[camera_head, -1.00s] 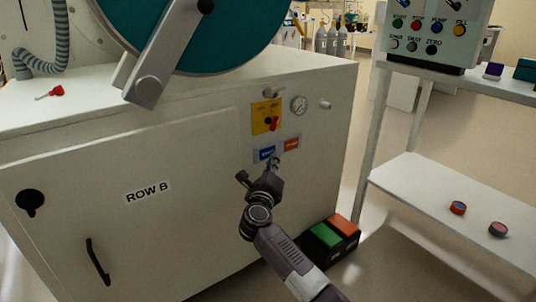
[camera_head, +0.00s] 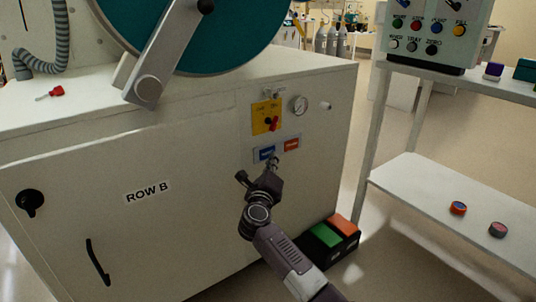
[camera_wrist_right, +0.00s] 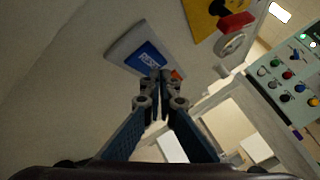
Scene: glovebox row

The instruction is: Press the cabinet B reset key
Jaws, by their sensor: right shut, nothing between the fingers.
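Cabinet ROW B (camera_head: 190,225) has a small grey plate on its front with a blue key (camera_head: 264,153) on the left and an orange key (camera_head: 291,144) on the right. The lettering on both is too small to read. My right gripper (camera_head: 273,161) is shut and empty, its tips just in front of the plate's lower edge, near the blue key. In the right wrist view the tips (camera_wrist_right: 160,76) appear beside the lower right corner of the blue key (camera_wrist_right: 149,57). They hide most of the orange key (camera_wrist_right: 178,74). Contact cannot be told. My left gripper is out of view.
Above the keys are a yellow plate with a red switch (camera_head: 270,123) and a gauge (camera_head: 299,105). A green and orange pedal box (camera_head: 332,241) stands on the floor by the cabinet. A white shelf unit (camera_head: 420,185) stands to the right, with open floor between.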

